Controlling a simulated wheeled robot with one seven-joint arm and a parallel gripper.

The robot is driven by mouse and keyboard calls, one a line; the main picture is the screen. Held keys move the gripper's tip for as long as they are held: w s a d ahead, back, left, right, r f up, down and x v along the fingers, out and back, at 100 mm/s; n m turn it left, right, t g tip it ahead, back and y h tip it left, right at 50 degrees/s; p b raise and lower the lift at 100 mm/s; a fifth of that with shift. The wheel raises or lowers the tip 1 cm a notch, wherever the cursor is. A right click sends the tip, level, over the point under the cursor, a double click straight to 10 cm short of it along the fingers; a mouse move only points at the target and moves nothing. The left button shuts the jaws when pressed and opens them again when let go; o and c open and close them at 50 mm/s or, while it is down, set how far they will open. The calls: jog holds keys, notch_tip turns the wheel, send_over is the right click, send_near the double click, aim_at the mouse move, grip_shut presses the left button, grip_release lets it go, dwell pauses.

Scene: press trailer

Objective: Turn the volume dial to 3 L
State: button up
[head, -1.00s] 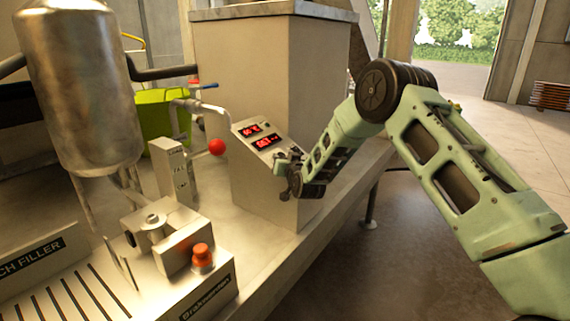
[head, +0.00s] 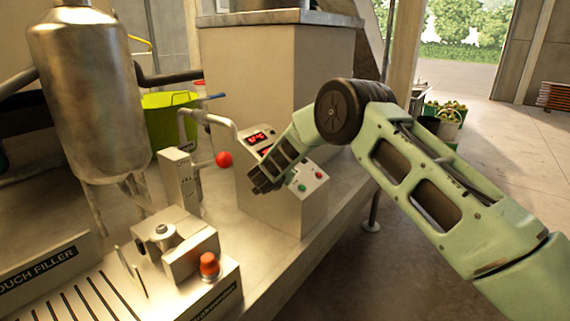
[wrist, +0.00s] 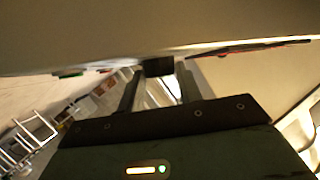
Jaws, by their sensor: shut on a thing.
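The control panel (head: 312,178) is the sloped top of a pale cabinet, with red lit displays (head: 258,137) partly behind my arm and a green and a red button at its lower right. My gripper (head: 262,184) is at the panel's left side in the head view, its fingers hard to make out. In the wrist view, the fingers (wrist: 160,76) close around a small dark block, which appears to be the volume dial (wrist: 158,66). My arm hides the dial in the head view. Its marks and setting cannot be read.
A red ball-shaped knob (head: 224,159) is close left of my gripper, below a bent metal pipe (head: 212,118). The pouch filler (head: 40,270), with an orange button (head: 209,264), stands at the front left. A steel tank (head: 90,90) is behind it. Floor at right is open.

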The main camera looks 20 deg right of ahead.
jog(key=shift+r, duration=0.1)
dwell(0.4)
jog(key=o, duration=1)
jog(key=b+v, duration=0.2)
jog(key=v, duration=1.5)
jog(key=shift+a, duration=0.2)
